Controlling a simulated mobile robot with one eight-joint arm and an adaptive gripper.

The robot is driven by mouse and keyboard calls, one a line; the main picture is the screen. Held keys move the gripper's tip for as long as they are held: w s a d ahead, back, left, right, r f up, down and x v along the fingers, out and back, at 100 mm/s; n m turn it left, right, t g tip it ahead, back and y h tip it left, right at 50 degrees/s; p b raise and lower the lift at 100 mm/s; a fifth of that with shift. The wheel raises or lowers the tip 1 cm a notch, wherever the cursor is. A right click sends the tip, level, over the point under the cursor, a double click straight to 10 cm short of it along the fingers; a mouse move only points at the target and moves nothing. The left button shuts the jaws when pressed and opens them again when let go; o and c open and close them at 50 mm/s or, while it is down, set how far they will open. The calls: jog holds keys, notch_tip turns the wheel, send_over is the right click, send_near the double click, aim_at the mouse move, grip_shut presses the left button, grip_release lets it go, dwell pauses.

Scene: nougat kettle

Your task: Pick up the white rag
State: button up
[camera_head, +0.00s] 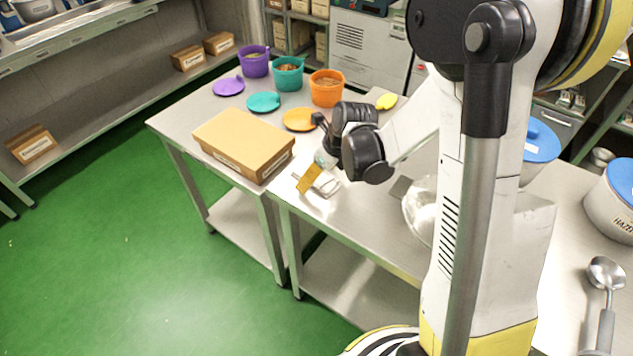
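A small crumpled white thing, likely the white rag (327,186), lies on the metal table (365,215) near its front edge. A flat mustard-yellow piece (310,178) is right beside it and partly overlaps it in the picture. My gripper (322,166) points down just above these two things. Its fingers are small and partly hidden, so I cannot tell whether they are open or shut, or whether they touch the rag.
A closed cardboard box (240,140) stands left of my gripper. Behind it are purple (255,62), teal (288,74) and orange (327,88) tubs, with lids lying in front. A metal bowl (420,210) stands to the right, partly behind my arm. The green floor is clear.

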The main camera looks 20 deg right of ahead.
jog(key=shift+f, duration=0.1)
jog(key=c, duration=1.2)
notch_tip(320, 180, up, 5)
jog(key=p, duration=0.2)
jog(key=shift+f+p, duration=0.15)
jog(key=shift+p, duration=0.2)
jog(key=s+d+r+p, duration=0.1)
jog(key=s+d+r, duration=0.1)
jog(key=d, duration=0.1)
jog(key=s+d+r+p, duration=0.1)
jog(key=s+d+r, duration=0.1)
jog(key=d, duration=0.1)
jog(key=s+d+r+p, duration=0.1)
jog(key=s+d+r, duration=0.1)
jog(key=s+d, duration=0.1)
jog(key=shift+s+d+r, duration=0.1)
jog(key=shift+r, duration=0.05)
jog(key=o, duration=0.5)
jog(key=shift+c, duration=0.2)
jog(key=c, duration=0.4)
